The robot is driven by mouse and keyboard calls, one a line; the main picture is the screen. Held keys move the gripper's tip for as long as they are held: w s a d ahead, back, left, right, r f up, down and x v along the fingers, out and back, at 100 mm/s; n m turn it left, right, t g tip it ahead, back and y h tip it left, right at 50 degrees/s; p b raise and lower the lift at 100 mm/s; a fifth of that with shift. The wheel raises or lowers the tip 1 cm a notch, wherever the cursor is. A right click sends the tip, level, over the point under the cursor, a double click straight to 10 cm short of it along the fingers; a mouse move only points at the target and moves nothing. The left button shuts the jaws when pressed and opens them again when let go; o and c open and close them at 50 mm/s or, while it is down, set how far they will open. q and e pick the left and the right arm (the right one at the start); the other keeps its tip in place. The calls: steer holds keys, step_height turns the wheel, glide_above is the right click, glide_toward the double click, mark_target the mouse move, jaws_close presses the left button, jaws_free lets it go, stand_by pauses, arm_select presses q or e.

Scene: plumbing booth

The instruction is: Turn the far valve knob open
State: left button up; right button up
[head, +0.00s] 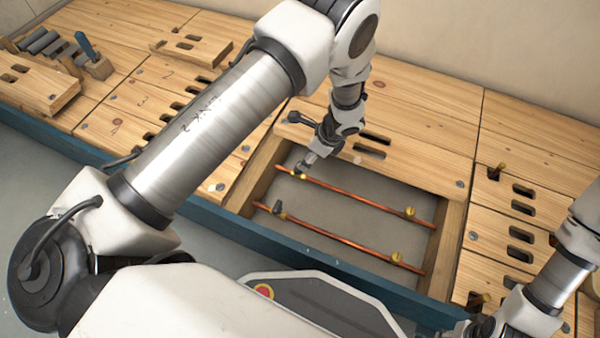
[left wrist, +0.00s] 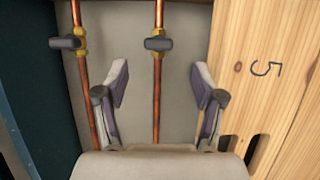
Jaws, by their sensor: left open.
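Two copper pipes run across a recess in the wooden bench, each with a brass valve and a grey knob. The far valve knob (head: 300,168) is on the far pipe (head: 350,194); it also shows in the left wrist view (left wrist: 158,44), crosswise to its pipe. The near valve knob (head: 279,206) is on the near pipe (head: 335,236) and shows at left in the wrist view (left wrist: 65,43). My left gripper (head: 322,150) is open and empty above the far pipe. Its fingers (left wrist: 160,88) are either side of that pipe, short of the knob. My right gripper (head: 482,328) is partly visible, its jaws unclear.
Brass fittings (head: 409,212) sit at the pipes' right ends. A wooden rack with tools (head: 98,67) is far left.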

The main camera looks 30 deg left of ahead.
arm_select(q)
steer(key=b+x, duration=0.3)
steer(key=x, duration=0.3)
steer(key=shift+s+f+b, duration=0.1)
steer(key=shift+f+b, duration=0.2)
steer(key=shift+b, duration=0.05)
steer(key=shift+a+f, duration=0.25)
steer(key=shift+f, duration=0.1)
steer(key=shift+r, duration=0.1)
steer(key=c, duration=1.1)
